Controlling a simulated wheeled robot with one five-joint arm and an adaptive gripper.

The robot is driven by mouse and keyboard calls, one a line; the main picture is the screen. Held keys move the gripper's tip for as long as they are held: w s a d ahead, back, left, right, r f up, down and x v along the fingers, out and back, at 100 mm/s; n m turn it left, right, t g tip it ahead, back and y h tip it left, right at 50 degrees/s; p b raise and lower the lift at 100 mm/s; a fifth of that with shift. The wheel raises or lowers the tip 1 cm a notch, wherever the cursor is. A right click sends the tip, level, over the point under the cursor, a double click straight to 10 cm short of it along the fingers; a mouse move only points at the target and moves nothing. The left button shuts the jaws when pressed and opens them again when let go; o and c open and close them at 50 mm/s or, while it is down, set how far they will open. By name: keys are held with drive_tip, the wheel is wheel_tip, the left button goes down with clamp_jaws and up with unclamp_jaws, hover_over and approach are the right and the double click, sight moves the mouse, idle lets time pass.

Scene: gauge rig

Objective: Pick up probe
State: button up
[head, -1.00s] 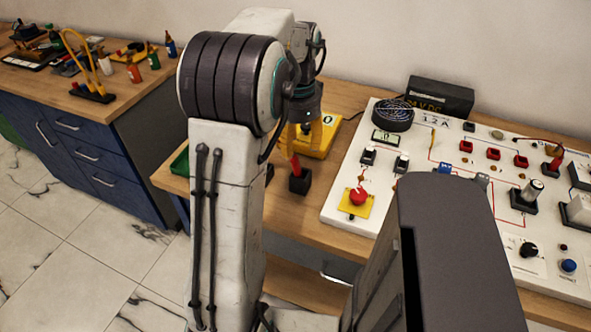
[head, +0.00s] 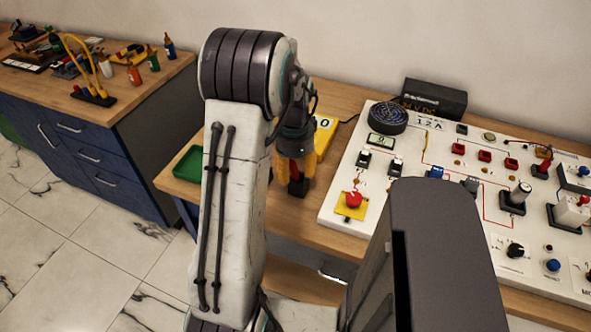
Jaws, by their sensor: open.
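The red probe (head: 294,171) stands upright in a small black holder (head: 298,188) near the front edge of the wooden bench, in the head view. My gripper (head: 294,176) points down over it with its yellow fingers open, one on each side of the probe. The probe's upper part is hidden by the gripper. I cannot tell whether either finger touches it.
A yellow gauge unit (head: 325,130) sits just behind my gripper, partly hidden. A green tray (head: 188,163) lies to the left. A white panel (head: 338,190) with a red button (head: 353,200) and several controls fills the right. A black box (head: 434,98) stands behind it.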

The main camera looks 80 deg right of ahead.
drive_tip(key=shift+o, duration=0.3)
drive_tip(key=shift+f, duration=0.15)
clamp_jaws()
